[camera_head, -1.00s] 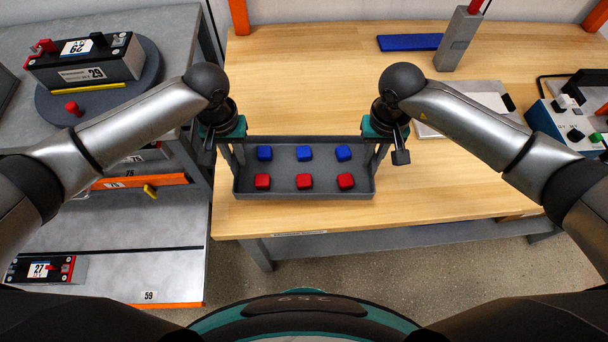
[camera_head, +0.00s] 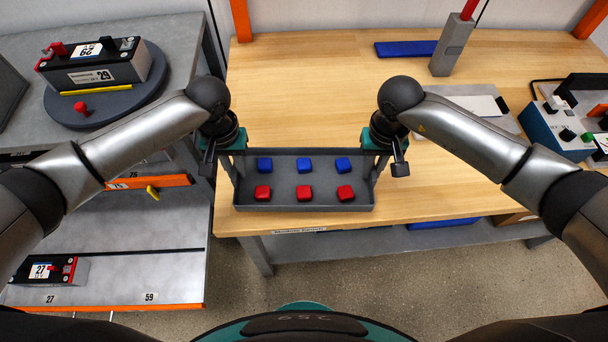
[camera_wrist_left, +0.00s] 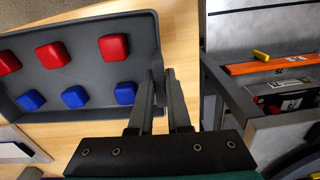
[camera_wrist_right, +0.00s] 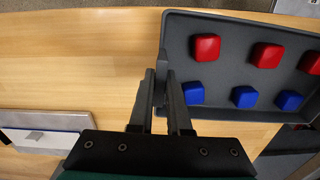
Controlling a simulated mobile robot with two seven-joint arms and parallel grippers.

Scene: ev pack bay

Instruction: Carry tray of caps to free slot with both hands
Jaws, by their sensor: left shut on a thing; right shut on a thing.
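The grey tray (camera_head: 304,207) holds a row of three blue caps (camera_head: 304,165) behind a row of three red caps (camera_head: 304,193). It is at the front left of the wooden workbench, looking level; whether it touches the top I cannot tell. My left gripper (camera_head: 228,160) is shut on the tray's left end, and its fingers also show in the left wrist view (camera_wrist_left: 160,100). My right gripper (camera_head: 379,162) is shut on the right end, as the right wrist view shows (camera_wrist_right: 164,100). The grip points are partly hidden in the head view.
The wooden workbench (camera_head: 300,90) is clear behind the tray. A blue bar (camera_head: 405,48), a grey post (camera_head: 452,48), a flat grey plate (camera_head: 470,105) and a control box (camera_head: 570,125) stand to the right. A battery shelf (camera_head: 170,235) stands left.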

